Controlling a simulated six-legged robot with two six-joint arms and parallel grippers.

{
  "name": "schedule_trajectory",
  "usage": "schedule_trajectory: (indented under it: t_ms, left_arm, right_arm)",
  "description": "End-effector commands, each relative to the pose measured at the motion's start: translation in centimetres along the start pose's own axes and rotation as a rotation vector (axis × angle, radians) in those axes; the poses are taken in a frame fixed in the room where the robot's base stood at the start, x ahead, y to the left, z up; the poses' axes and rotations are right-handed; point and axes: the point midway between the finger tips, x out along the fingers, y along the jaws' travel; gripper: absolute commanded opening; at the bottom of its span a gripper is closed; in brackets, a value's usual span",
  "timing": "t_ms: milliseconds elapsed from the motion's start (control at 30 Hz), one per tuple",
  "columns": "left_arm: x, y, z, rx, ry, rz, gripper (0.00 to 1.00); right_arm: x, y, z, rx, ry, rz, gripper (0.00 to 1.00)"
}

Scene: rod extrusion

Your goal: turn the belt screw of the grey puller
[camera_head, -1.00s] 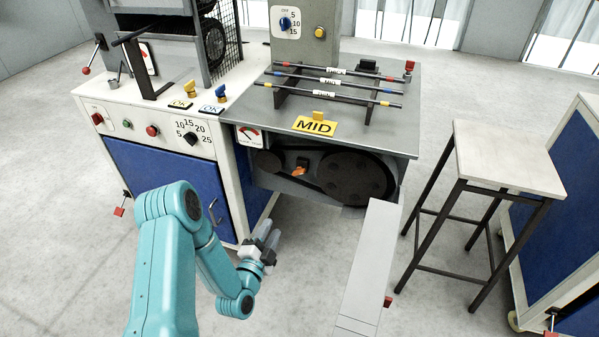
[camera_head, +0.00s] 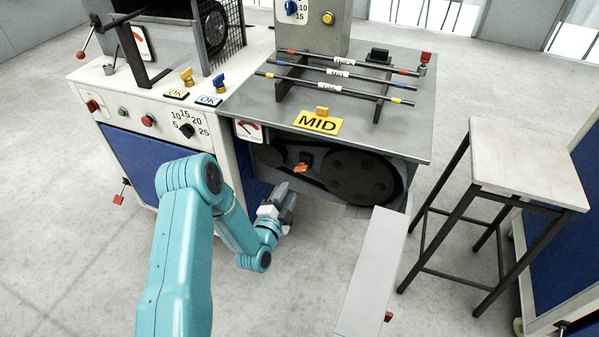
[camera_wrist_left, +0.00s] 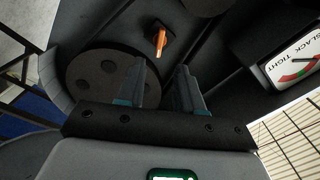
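The grey puller (camera_head: 400,120) has an open front below its top plate, with a large dark pulley wheel (camera_head: 352,178) and a smaller one. The orange belt screw (camera_head: 301,168) sits between them on a dark block; it also shows in the left wrist view (camera_wrist_left: 160,41), beyond the fingertips. A gauge (camera_head: 249,131) marked slack and tight is at the upper left of the opening. My left gripper (camera_head: 284,197) is below and in front of the screw, apart from it. In the left wrist view its fingers (camera_wrist_left: 158,80) are apart with nothing between them. My right gripper is not in view.
A wooden stool (camera_head: 520,165) stands at the right. Several rods rest on a rack on the puller's top plate, behind a yellow MID sign (camera_head: 318,124). A long grey panel (camera_head: 374,270) juts toward me below the pulley. A white-and-blue machine (camera_head: 150,175) stands at the left.

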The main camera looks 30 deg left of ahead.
Motion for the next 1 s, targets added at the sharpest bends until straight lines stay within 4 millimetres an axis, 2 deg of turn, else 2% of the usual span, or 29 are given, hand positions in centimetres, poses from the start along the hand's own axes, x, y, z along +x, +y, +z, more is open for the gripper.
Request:
schedule_trajectory:
  t_ms: [33, 200, 400, 600, 833, 867, 933, 967, 1000]
  left_arm:
    - [1.3, 0.1, -0.1, 0.002, 0.004, -0.003, 0.36]
    - [5.3, 0.2, 0.0, 0.0, 0.002, -0.002, 0.36]
    - [8.7, 0.1, 0.0, -0.001, 0.002, -0.002, 0.36]
    - [10.0, 0.1, 0.0, -0.002, -0.001, 0.0, 0.36]
    - [10.1, 0.0, 0.0, -0.002, -0.001, 0.001, 0.36]
    - [10.1, 0.0, 0.0, -0.002, -0.001, 0.001, 0.3]
    - [10.1, 0.0, 0.0, -0.001, -0.001, 0.001, 0.07]
    - [10.1, 0.0, 0.0, -0.001, -0.001, 0.001, 0.0]
    - [10.1, 0.0, 0.0, -0.001, -0.001, 0.001, 0.0]
  right_arm:
    - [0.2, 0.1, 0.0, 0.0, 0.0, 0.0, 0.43]
    - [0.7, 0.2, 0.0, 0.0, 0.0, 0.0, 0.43]
    - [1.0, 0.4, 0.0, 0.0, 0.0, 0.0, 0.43]
    - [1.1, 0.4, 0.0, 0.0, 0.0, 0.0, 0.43]
    - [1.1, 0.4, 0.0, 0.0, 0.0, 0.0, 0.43]
    - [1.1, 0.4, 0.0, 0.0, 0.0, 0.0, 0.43]
    - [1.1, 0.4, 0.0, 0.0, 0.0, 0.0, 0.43]
    - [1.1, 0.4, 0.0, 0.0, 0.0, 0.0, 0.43]
    - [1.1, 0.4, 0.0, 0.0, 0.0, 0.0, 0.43]
